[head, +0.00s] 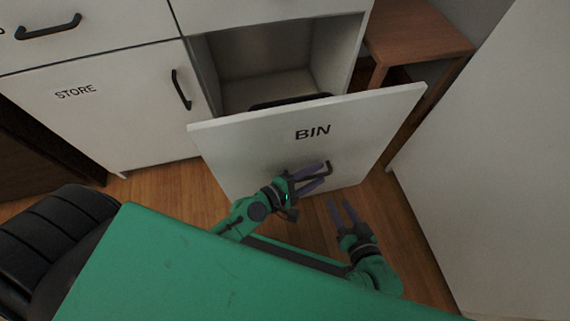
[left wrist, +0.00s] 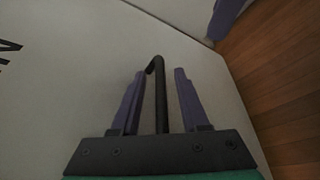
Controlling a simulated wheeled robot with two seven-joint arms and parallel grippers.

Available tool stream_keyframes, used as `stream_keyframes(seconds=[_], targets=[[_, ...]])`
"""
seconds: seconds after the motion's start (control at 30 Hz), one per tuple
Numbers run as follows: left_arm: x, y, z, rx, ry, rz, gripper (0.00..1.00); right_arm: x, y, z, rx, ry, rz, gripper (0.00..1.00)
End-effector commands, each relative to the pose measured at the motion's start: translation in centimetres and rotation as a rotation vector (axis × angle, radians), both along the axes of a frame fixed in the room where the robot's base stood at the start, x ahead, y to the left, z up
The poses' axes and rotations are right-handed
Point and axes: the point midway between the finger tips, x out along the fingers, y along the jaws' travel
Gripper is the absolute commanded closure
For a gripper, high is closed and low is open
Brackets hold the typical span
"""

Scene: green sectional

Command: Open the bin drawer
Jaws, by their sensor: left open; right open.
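The bin drawer (head: 365,120) has a white front marked BIN and stands pulled out from the cabinet, with its dark interior showing behind the front. Its dark handle (head: 329,168) is low on the front. My left gripper (head: 328,174) is at the handle. In the left wrist view the handle (left wrist: 160,95) lies between the two open fingers of my left gripper (left wrist: 158,92), with gaps at both sides. My right gripper (head: 341,203) is open and empty, lower and to the right, in front of the drawer front.
A white cabinet door marked STORE (head: 75,110) is shut at the left. A brown wooden table (head: 418,32) stands behind the drawer at the right. A large white panel (head: 490,150) fills the right side. Wooden floor (head: 165,195) shows below the cabinet.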

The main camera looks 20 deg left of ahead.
Motion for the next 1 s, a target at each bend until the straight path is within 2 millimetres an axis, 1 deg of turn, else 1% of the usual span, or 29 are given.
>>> stream_keyframes(seconds=[0.13,0.27,0.47,0.63,0.73,0.83,1.0], targets=[[-1.5,1.2,0.2,0.005,0.002,-0.002,0.55,0.0,0.0,-0.2,0.001,0.000,-0.001,0.50],[-3.5,2.7,0.5,0.007,0.002,-0.003,0.55,0.0,0.0,-0.7,0.004,-0.006,-0.004,0.50],[-6.4,4.9,1.2,0.005,0.003,-0.005,0.55,0.0,-0.1,-2.3,0.014,-0.024,-0.013,0.50],[-8.6,6.6,1.7,0.007,0.005,-0.006,0.55,-0.3,-0.1,-4.2,0.022,-0.032,-0.021,0.50],[-9.9,7.6,2.4,0.010,0.009,-0.004,0.55,-0.3,-0.1,-4.4,0.026,-0.037,-0.025,0.50],[-10.7,8.3,2.7,0.007,0.006,-0.003,0.55,-0.4,0.0,-4.4,0.025,-0.034,-0.024,0.50],[-11.1,8.6,3.1,0.001,0.001,-0.001,0.55,-0.2,0.0,-4.2,0.027,-0.039,-0.025,0.50]])
